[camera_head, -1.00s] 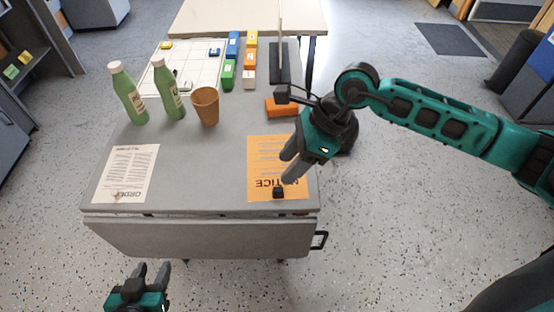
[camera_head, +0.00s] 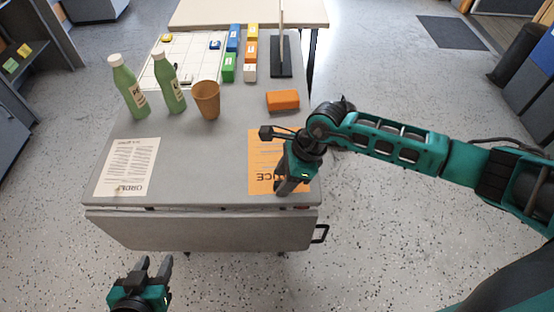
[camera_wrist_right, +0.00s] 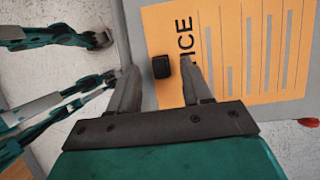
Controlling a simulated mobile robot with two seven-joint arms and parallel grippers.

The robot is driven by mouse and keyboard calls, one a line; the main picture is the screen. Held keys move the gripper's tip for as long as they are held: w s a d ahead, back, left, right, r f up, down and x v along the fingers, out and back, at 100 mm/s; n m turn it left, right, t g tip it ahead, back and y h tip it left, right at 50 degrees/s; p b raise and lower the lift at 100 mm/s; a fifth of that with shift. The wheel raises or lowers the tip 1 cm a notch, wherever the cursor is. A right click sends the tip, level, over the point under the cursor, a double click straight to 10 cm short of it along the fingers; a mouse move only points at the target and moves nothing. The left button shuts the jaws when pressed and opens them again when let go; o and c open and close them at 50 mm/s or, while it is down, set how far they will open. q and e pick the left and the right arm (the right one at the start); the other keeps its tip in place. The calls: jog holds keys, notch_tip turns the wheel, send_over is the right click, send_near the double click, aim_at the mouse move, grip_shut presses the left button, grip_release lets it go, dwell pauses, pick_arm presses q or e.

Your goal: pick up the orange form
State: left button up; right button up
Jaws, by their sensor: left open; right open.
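The orange form (camera_head: 262,150), a sheet headed NOTICE, lies flat near the front right of the grey table. It also shows in the right wrist view (camera_wrist_right: 235,50), with a small black block (camera_wrist_right: 161,67) on its edge. My right gripper (camera_head: 283,190) is over the form's front part and hides much of it in the head view. In the wrist view its open fingers (camera_wrist_right: 165,85) stand either side of the black block, with nothing held. Whether the fingertips touch the form I cannot tell. My left gripper (camera_head: 153,268) is open and empty, in front of the table.
A white ORDER sheet (camera_head: 128,165) lies front left on the table (camera_head: 200,165). Two green bottles (camera_head: 128,90) and a brown cup (camera_head: 206,100) stand behind it. An orange block (camera_head: 283,100) lies behind the form. Several coloured boxes (camera_head: 229,68) stand farther back.

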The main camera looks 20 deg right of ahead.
jog(key=shift+a+f, duration=0.25)
jog(key=shift+f, duration=0.3)
grip_shut()
